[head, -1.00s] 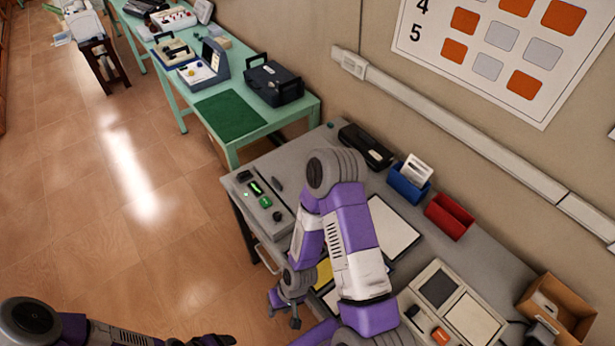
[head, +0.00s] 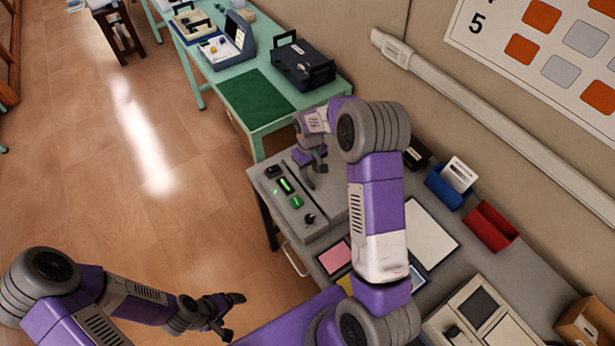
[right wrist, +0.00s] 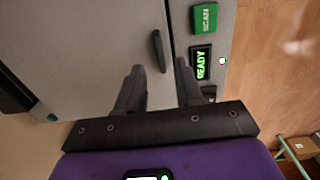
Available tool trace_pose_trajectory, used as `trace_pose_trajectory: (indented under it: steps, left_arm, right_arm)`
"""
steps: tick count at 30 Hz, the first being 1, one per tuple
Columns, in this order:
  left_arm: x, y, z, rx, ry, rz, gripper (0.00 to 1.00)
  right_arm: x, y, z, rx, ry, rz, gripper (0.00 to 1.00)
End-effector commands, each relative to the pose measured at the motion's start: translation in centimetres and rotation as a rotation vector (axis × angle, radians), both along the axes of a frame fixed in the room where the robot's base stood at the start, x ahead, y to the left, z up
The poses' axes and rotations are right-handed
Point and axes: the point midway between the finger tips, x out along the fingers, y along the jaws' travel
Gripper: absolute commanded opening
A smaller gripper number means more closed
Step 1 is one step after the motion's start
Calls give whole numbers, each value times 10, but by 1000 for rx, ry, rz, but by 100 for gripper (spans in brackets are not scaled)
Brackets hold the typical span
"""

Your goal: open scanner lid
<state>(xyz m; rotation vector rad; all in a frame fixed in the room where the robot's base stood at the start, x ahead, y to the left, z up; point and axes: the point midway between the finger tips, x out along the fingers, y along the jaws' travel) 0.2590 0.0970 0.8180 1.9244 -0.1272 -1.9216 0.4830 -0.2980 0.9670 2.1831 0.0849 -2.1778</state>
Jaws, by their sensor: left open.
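The grey scanner has a control strip (head: 292,198) with a green SCAN button (right wrist: 204,18) and a lit READY display (right wrist: 201,64). Its flat grey lid (head: 338,190) lies shut beside the strip. The lid's short dark handle (right wrist: 158,50) stands near the seam in the right wrist view. My right gripper (right wrist: 160,85) is open, its fingers spread to either side of the handle's line, with the handle ahead of the tips. In the head view the right gripper (head: 314,174) is over the scanner and hides the handle. My left gripper (head: 230,315) is open and empty over the floor.
The desk (head: 505,270) also holds a blue holder (head: 447,190), a red holder (head: 490,226), a paper sheet (head: 429,233) and a cardboard box (head: 590,325). A green table (head: 258,125) with a black case (head: 302,64) stands beyond. Open floor lies to the left.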

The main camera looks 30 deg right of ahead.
Motion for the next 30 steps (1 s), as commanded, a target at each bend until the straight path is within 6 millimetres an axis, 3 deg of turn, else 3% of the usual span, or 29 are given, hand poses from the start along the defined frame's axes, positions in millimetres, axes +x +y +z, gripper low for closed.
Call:
trace_pose_trajectory:
  steps: [3,9,20,27,30]
  left_arm:
    - [1,0,0,0,-1,0,89]
    - [1,0,-1,0,-1,0,89]
    - [1,0,-1,0,-1,0,89]
    - [1,0,-1,0,-1,0,89]
    - [1,0,-1,0,-1,0,89]
  right_arm:
    - [-1,0,-22,1,4,-1,36]
    - [-1,0,-46,1,2,-1,36]
    - [0,0,-53,1,0,-1,36]
    - [0,0,-53,1,0,-1,2]
    - [0,0,-53,1,0,-1,0]
